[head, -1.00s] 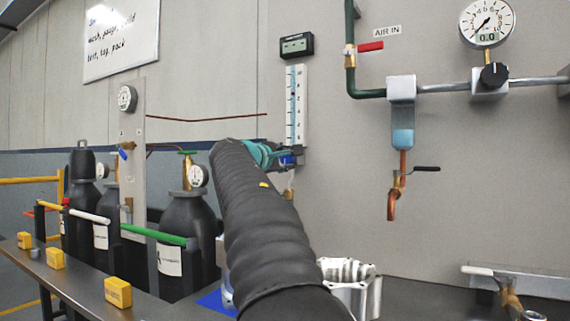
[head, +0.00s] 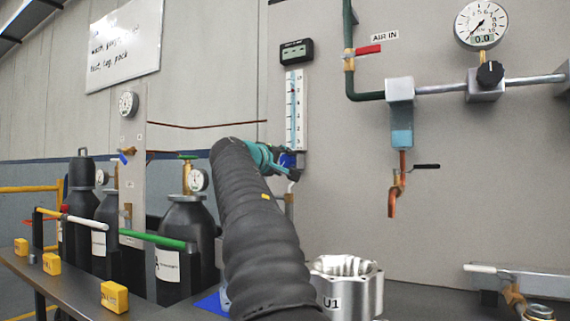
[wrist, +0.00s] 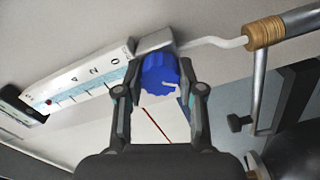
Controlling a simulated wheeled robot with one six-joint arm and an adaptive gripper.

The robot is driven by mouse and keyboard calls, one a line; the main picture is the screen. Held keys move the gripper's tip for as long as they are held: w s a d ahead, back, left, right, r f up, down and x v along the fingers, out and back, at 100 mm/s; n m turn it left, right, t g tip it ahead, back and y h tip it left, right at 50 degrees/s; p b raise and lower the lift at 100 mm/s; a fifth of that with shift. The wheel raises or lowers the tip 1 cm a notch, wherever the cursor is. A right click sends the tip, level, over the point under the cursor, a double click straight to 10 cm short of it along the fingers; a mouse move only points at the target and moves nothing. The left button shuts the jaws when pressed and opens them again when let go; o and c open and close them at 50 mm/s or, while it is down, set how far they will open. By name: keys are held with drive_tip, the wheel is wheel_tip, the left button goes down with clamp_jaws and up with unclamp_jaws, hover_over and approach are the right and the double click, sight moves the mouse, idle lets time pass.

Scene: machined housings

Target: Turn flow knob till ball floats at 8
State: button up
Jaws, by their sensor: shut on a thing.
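The flow meter (head: 295,108) is a tall white scale on the grey panel, also seen slanting in the wrist view (wrist: 82,82). Its blue flow knob (wrist: 160,74) sits at the zero end of the scale and shows only partly in the head view (head: 286,159). My gripper (wrist: 162,82) is shut on the knob, one finger on each side. In the head view my gripper (head: 287,165) is small and partly hidden by my arm. A small red ball (wrist: 48,102) shows in the scale well past the 4 mark; its exact reading is too small to tell.
A dark digital display (head: 296,51) is above the meter. To the right are a red-handled valve (head: 368,50), a dial gauge (head: 484,24) and a black knob (head: 490,73). Black gas cylinders (head: 186,235) stand at left.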

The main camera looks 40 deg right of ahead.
idle(0.3)
drive_tip(key=o, duration=1.1)
drive_tip(key=shift+o, duration=0.2)
drive_tip(key=v, duration=1.2)
drive_tip(key=shift+d, duration=0.1)
